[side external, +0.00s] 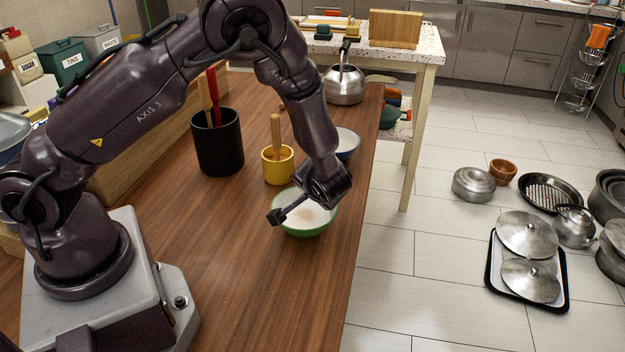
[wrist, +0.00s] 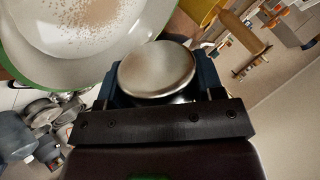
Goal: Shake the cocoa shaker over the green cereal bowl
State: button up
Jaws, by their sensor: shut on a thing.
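The green cereal bowl (side external: 305,231) stands on the wooden counter near its right edge, with pale contents and a brownish patch on top. In the wrist view the bowl (wrist: 22,76) fills the upper left, with brown powder scattered on the white contents. My gripper (side external: 279,215) is over the bowl, reaching down to the left. In the wrist view my gripper (wrist: 158,88) is shut on the cocoa shaker (wrist: 157,68), whose round metal end shows between the jaws. The shaker's other end is hidden, and I cannot make it out in the side view.
A yellow cup (side external: 278,168) with a wooden handle in it and a blue-rimmed bowl (side external: 347,145) stand just behind the green bowl. A black utensil pot (side external: 218,148) is farther left, and a kettle (side external: 343,85) at the back. The counter's front is clear.

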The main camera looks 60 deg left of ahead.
jog(key=shift+r, duration=0.15)
notch_tip(320, 180, up, 2)
dwell(0.3)
jog(key=shift+f, duration=1.15)
jog(key=shift+r, duration=1.15)
